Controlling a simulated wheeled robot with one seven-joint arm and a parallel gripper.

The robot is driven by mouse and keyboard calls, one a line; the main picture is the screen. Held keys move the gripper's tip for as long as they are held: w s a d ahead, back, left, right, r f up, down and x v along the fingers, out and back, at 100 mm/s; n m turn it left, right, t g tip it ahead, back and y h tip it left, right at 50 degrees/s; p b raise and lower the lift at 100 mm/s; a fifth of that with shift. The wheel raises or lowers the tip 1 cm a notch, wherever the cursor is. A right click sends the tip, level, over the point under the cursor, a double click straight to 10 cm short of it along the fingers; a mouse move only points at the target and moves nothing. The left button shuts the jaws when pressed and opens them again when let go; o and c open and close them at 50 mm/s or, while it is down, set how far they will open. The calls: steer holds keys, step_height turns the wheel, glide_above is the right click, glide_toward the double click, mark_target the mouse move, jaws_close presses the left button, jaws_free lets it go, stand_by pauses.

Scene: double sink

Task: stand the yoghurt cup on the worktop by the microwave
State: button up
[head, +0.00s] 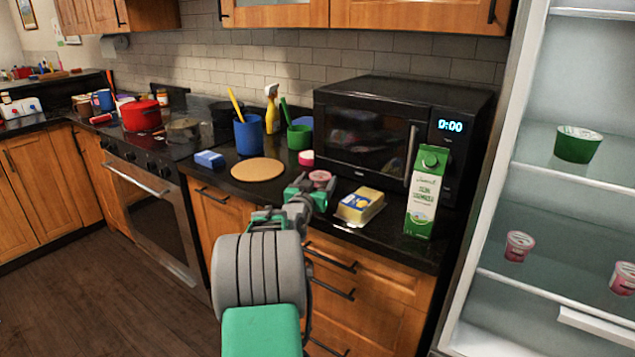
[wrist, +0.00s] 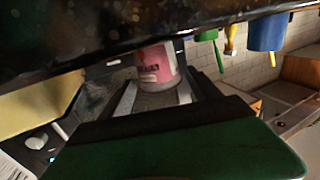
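The pink yoghurt cup (head: 320,178) is at the worktop (head: 285,201), in front of the microwave's (head: 365,140) left end. It also shows in the wrist view (wrist: 157,66), which is upside down, and looks upright with its base at or very near the worktop. My gripper (head: 311,190) reaches in over the worktop's front edge, its fingers on either side of the cup. The fingers lie close to the cup's sides; I cannot tell whether they press on it. Part of the cup is hidden behind my gripper in the head view.
A yellow tub (head: 359,206) and a green-white carton (head: 426,192) stand right of the cup. The open fridge (head: 560,200) on the right holds more pink cups (head: 519,246).

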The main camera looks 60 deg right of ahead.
steer(key=shift+o, duration=0.9)
